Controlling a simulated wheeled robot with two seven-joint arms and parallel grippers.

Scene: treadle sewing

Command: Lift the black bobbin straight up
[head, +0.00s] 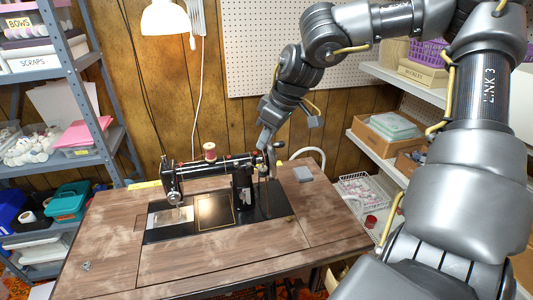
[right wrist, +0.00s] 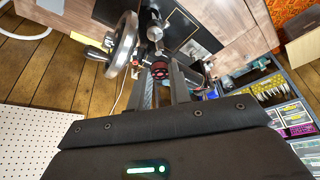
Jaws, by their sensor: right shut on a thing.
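The black sewing machine (head: 215,175) stands on the wooden table (head: 110,240). My right gripper (head: 267,146) reaches down to its right end, beside the handwheel. In the right wrist view my right gripper (right wrist: 163,78) is shut on the black bobbin (right wrist: 160,69), which looks dark with a reddish tint between the fingertips. The bobbin is close to the metal parts beside the handwheel (right wrist: 122,43); I cannot tell if it still touches them. In the head view the bobbin is too small and covered to make out. My left gripper is not in view.
A red thread spool (head: 210,150) stands on top of the machine. A grey flat piece (head: 303,174) lies on the table right of the machine. Shelves stand left and right; a pegboard (head: 265,60) hangs behind. The table's front left is mostly clear.

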